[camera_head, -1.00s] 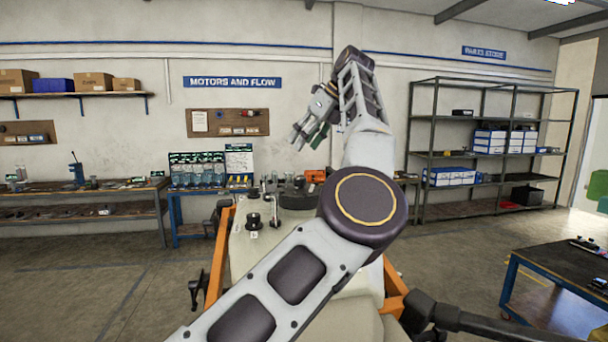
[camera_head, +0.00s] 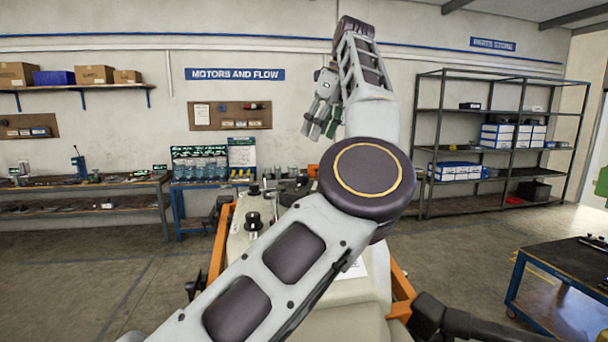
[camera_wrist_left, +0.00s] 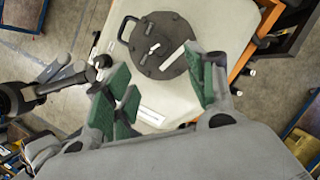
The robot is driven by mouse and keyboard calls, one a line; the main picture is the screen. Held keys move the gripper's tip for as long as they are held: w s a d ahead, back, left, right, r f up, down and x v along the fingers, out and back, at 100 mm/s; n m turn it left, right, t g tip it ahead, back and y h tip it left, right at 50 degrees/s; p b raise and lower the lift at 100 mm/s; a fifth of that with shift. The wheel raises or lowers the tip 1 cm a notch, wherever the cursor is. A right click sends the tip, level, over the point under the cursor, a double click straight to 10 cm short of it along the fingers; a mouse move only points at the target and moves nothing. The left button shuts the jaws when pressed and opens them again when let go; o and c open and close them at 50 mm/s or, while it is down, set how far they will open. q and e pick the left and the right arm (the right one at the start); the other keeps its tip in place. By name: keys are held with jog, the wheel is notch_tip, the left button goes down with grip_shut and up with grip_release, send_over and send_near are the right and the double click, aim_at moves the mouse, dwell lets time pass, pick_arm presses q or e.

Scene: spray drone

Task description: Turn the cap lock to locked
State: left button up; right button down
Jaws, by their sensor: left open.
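The dark round cap (camera_wrist_left: 160,42) sits on top of the cream tank (camera_wrist_left: 220,20) in the left wrist view. It has a loop handle on its left and small white marks on its top. I cannot read the lock's position. In the head view my arm hides the cap, and part of the tank (camera_head: 240,250) shows. My left gripper (camera_head: 322,118) is raised above and beyond the tank, fingers downward. In the left wrist view its green pads (camera_wrist_left: 158,95) are apart and empty, with the cap beyond them. My right gripper is not in view.
An orange frame (camera_head: 222,240) flanks the tank, and a dark drone arm (camera_head: 470,322) sticks out at lower right. A small black fitting (camera_head: 254,222) stands on the tank. Workbenches, a metal shelf (camera_head: 500,145) and a blue table (camera_head: 555,270) stand around; open floor lies left.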

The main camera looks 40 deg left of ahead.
aim_at(303, 174)
pick_arm(q)
jog(key=shift+x, duration=6.5)
jog(key=shift+w+a+f, duration=0.1)
jog(key=shift+a+f, duration=0.1)
jog(key=shift+f, duration=0.1)
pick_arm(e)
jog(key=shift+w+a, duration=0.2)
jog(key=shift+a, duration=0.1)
pick_arm(q)
jog(key=c, duration=1)
jog(key=shift+c, duration=0.2)
